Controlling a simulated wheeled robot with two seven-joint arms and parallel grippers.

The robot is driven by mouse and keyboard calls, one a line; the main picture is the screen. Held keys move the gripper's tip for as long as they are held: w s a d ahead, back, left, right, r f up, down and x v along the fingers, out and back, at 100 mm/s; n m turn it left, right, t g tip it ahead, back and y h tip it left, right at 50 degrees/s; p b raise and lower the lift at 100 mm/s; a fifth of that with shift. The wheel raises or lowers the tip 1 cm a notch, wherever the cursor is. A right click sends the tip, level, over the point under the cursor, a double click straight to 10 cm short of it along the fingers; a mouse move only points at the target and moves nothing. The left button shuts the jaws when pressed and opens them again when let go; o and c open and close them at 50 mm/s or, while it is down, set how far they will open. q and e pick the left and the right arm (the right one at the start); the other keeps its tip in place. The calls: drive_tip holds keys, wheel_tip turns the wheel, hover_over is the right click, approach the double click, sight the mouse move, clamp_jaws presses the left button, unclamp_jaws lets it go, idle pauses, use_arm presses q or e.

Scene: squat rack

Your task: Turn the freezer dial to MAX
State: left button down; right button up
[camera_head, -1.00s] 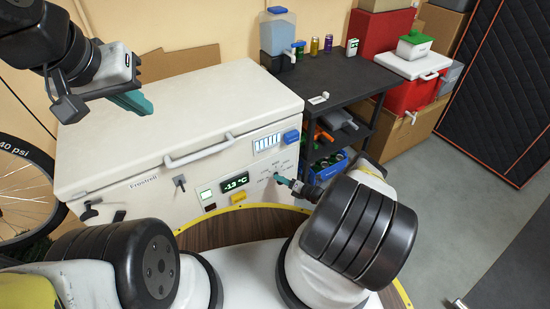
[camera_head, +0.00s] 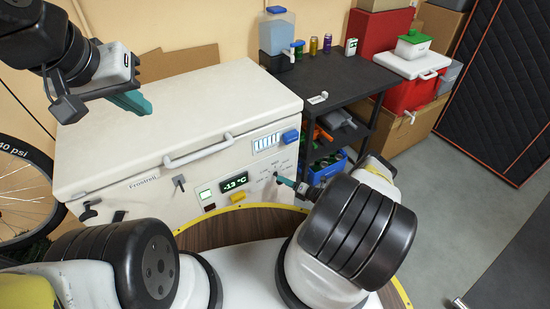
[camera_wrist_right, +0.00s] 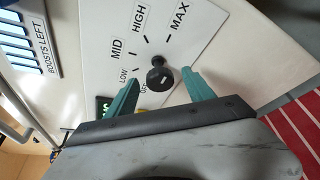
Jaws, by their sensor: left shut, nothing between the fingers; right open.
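The white chest freezer (camera_head: 175,110) has a control panel on its front with a lit display (camera_head: 235,183) that appears to read -13 °C. The black dial (camera_wrist_right: 160,74) sits on a panel lettered OFF, LOW, MID, HIGH and MAX in the right wrist view. It bears a small white mark, but its exact setting is hard to tell. My right gripper (camera_wrist_right: 159,80) is open, with one teal finger on each side of the dial; contact is not clear. In the head view it reaches the panel from the right (camera_head: 287,182). My left gripper (camera_head: 133,102) is shut and empty above the freezer lid.
A yellow switch (camera_head: 237,197) lies below the display and a blue one (camera_head: 290,137) at the panel's upper right. The lid handle (camera_head: 198,151) juts out above the panel. A dark shelf table (camera_head: 345,82) stands right of the freezer. Grey floor is clear further right.

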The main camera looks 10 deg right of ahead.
drive_tip(key=v, duration=0.5)
idle(0.4)
